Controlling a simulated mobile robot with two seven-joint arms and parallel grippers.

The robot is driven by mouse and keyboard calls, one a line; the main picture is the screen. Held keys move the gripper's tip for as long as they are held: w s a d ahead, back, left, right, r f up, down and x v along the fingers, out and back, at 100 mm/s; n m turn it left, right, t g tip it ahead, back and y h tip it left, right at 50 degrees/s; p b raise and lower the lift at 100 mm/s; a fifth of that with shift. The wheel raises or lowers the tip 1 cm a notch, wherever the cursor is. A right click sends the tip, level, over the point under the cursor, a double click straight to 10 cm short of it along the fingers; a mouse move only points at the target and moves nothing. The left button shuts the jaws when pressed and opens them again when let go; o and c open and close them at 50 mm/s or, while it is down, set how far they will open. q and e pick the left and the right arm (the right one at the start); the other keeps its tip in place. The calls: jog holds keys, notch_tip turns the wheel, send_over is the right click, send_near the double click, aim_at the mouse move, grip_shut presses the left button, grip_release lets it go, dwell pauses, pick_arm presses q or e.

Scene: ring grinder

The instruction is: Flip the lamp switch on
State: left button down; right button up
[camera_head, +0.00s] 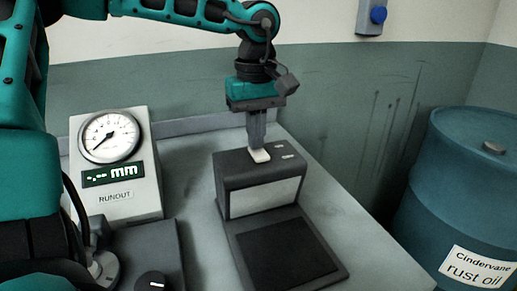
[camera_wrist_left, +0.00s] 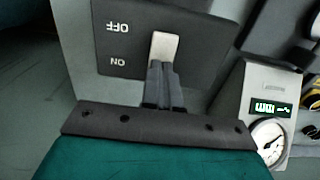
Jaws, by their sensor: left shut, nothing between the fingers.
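The lamp is a dark box (camera_head: 232,178) with a pale front panel (camera_head: 264,197) and a dark flat base, standing on the table. Its pale switch (camera_head: 260,156) is on the top face. My left gripper (camera_head: 257,146) points down with its fingers shut and empty, the tips at the switch. In the left wrist view the shut fingers (camera_wrist_left: 161,72) reach to the near end of the pale switch (camera_wrist_left: 164,46). OFF and ON labels show upside down beside it. The fingers seem to touch the switch, but its tilt is hard to tell. My right gripper is out of view.
A runout gauge (camera_head: 118,170) with a dial and green display stands left of the lamp. A dark unit with a knob (camera_head: 151,282) is in front of it. A blue oil drum (camera_head: 450,190) stands at the right. The table (camera_head: 345,215) is clear right of the lamp.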

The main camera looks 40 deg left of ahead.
pick_arm(q)
jog(key=shift+r+p, duration=2.5)
jog(key=shift+r, duration=0.9)
jog(key=shift+f, duration=0.1)
